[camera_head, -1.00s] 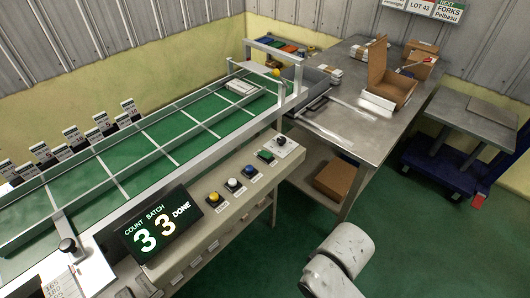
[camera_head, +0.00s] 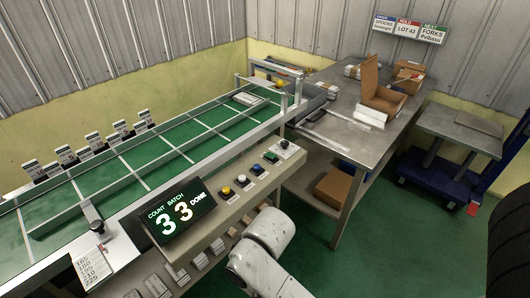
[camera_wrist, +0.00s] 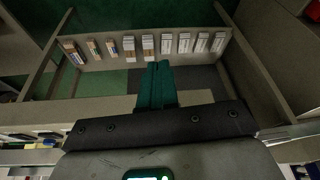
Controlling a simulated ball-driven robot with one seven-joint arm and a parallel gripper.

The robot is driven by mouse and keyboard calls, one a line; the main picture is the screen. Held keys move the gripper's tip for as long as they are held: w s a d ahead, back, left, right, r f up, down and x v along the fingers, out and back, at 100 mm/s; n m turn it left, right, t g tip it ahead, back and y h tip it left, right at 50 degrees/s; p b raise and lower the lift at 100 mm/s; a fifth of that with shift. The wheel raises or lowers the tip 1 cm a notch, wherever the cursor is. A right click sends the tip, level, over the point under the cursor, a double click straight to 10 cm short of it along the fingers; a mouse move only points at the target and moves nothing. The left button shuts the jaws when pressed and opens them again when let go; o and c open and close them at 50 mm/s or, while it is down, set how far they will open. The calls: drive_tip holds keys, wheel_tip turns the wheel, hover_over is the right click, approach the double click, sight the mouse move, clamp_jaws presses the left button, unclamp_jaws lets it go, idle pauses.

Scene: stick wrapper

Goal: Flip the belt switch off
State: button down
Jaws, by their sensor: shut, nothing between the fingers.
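A sloped control panel (camera_head: 205,215) runs along the front of the green conveyor belt (camera_head: 130,185). On it sit a black knob-like control (camera_head: 284,144), a green one (camera_head: 271,157), a blue button (camera_head: 257,170), a white button (camera_head: 241,180) and a yellow button (camera_head: 226,190). Their labels are too small to read, so I cannot tell which is the belt switch. My gripper (camera_wrist: 158,84) shows only in the wrist view, its teal fingers shut and empty above a shelf with several small bundles. In the head view my white arm is in front of the panel, its gripper hidden.
A lit display (camera_head: 178,212) reads count 3, batch 3, done. A lever (camera_head: 95,215) stands left of it. A steel table (camera_head: 335,140) holds an open cardboard box (camera_head: 380,85). A blue cart (camera_head: 435,185) stands right. Green floor (camera_head: 390,245) is open in front.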

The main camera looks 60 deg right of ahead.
drive_tip(key=shift+m, duration=0.3)
drive_tip(key=w+d+r, duration=0.2)
drive_tip(key=w+d, duration=0.2)
drive_tip(key=w+d+r, duration=0.1)
drive_tip(key=w+d, duration=0.4)
drive_tip(key=w+d+r, duration=0.2)
drive_tip(key=w+d, duration=0.2)
drive_tip(key=d, duration=0.1)
drive_tip(key=shift+w+d+r, duration=0.2)
drive_tip(key=shift+w+r, duration=0.15)
drive_tip(key=s+d+r, duration=0.1)
drive_tip(key=d+r, duration=0.3)
drive_tip(key=d, duration=0.4)
drive_tip(key=s+d+r+m+g, duration=0.1)
drive_tip(key=d+r, duration=0.3)
drive_tip(key=d, duration=0.3)
drive_tip(key=s+d+r, duration=0.1)
drive_tip(key=d+r, duration=0.3)
drive_tip(key=d, duration=0.4)
drive_tip(key=shift+s+d+r+g+h, duration=0.15)
drive_tip(key=shift+d+r+g+h, duration=0.15)
drive_tip(key=shift+d+r, duration=0.1)
drive_tip(key=p, duration=0.2)
hover_over(273, 155)
wheel_tip(273, 155, down, 10)
drive_tip(key=shift+a+f, duration=0.1)
drive_tip(key=f, duration=0.3)
drive_tip(key=shift+s+p, duration=0.3)
drive_tip(key=shift+f, duration=0.3)
